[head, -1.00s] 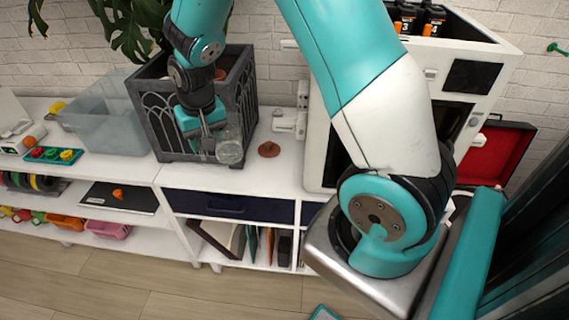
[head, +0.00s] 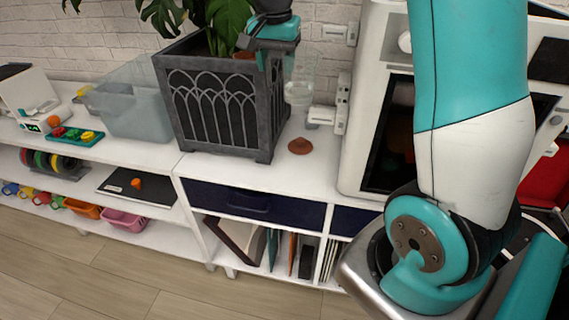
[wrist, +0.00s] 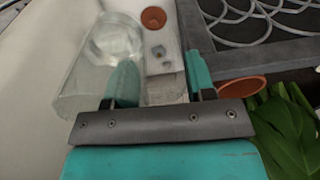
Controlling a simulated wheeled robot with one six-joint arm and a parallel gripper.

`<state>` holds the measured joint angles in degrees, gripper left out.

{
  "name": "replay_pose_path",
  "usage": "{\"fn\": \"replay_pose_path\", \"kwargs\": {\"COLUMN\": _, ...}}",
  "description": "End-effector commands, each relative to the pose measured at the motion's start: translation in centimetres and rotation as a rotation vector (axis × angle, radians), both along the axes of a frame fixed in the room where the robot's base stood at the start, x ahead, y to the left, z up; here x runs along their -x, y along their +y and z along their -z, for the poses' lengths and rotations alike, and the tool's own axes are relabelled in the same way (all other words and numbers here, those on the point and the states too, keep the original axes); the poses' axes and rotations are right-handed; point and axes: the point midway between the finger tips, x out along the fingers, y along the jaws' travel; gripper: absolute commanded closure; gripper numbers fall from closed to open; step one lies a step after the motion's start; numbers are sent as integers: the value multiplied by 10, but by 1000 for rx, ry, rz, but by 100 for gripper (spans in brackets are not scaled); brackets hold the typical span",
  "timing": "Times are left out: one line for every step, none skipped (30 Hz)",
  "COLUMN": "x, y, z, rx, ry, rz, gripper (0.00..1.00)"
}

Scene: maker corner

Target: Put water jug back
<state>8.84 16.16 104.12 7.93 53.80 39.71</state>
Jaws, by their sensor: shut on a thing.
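The water jug (head: 299,88) is clear, see-through plastic or glass. My gripper (head: 272,55) is shut on it and holds it in the air, beside the top right corner of the dark planter and above the white cabinet top. In the wrist view the jug (wrist: 85,88) lies to the left, around or against the left finger of my gripper (wrist: 160,82); which part is between the fingers is hard to tell. A round terracotta disc (head: 300,146) lies on the cabinet top below the jug. It also shows in the wrist view (wrist: 153,18).
The dark planter (head: 225,110) with a leafy plant (head: 222,25) stands close left of the jug. A white machine (head: 365,130) stands to the right, with white fittings (head: 343,102) beside it. A translucent bin (head: 138,112) is further left. The cabinet top (head: 240,172) is bare in front.

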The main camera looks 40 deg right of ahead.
Motion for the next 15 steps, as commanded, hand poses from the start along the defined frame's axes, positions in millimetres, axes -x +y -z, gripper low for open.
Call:
{"fn": "replay_pose_path", "kwargs": {"x": 1, "y": 0, "z": 15, "rx": -1, "ry": 7, "rz": 0, "gripper": 89}}
{"fn": "replay_pose_path", "kwargs": {"x": 1, "y": 0, "z": 23, "rx": -2, "ry": 8, "rz": 0, "gripper": 89}}
{"fn": "replay_pose_path", "kwargs": {"x": 1, "y": 0, "z": 34, "rx": -2, "ry": 8, "rz": -1, "gripper": 89}}
{"fn": "replay_pose_path", "kwargs": {"x": 1, "y": 0, "z": 42, "rx": -1, "ry": 7, "rz": -1, "gripper": 89}}
{"fn": "replay_pose_path", "kwargs": {"x": 1, "y": 0, "z": 50, "rx": -1, "ry": 7, "rz": -1, "gripper": 89}}
{"fn": "replay_pose_path", "kwargs": {"x": 1, "y": 0, "z": 61, "rx": -1, "ry": 7, "rz": 0, "gripper": 89}}
{"fn": "replay_pose_path", "kwargs": {"x": 1, "y": -1, "z": 69, "rx": -1, "ry": 7, "rz": 0, "gripper": 89}}
{"fn": "replay_pose_path", "kwargs": {"x": 1, "y": -1, "z": 77, "rx": -1, "ry": 7, "rz": 0, "gripper": 89}}
{"fn": "replay_pose_path", "kwargs": {"x": 1, "y": 0, "z": 88, "rx": -1, "ry": 7, "rz": 0, "gripper": 89}}
{"fn": "replay_pose_path", "kwargs": {"x": 1, "y": 0, "z": 96, "rx": -1, "ry": 7, "rz": -1, "gripper": 89}}
{"fn": "replay_pose_path", "kwargs": {"x": 1, "y": 0, "z": 105, "rx": -2, "ry": 8, "rz": -1, "gripper": 89}}
{"fn": "replay_pose_path", "kwargs": {"x": 2, "y": 0, "z": 115, "rx": -2, "ry": 8, "rz": -2, "gripper": 89}}
{"fn": "replay_pose_path", "kwargs": {"x": 1, "y": 0, "z": 123, "rx": -1, "ry": 7, "rz": -2, "gripper": 89}}
{"fn": "replay_pose_path", "kwargs": {"x": 1, "y": 0, "z": 131, "rx": -2, "ry": 6, "rz": -3, "gripper": 89}}
{"fn": "replay_pose_path", "kwargs": {"x": 1, "y": 0, "z": 142, "rx": -2, "ry": 6, "rz": -3, "gripper": 89}}
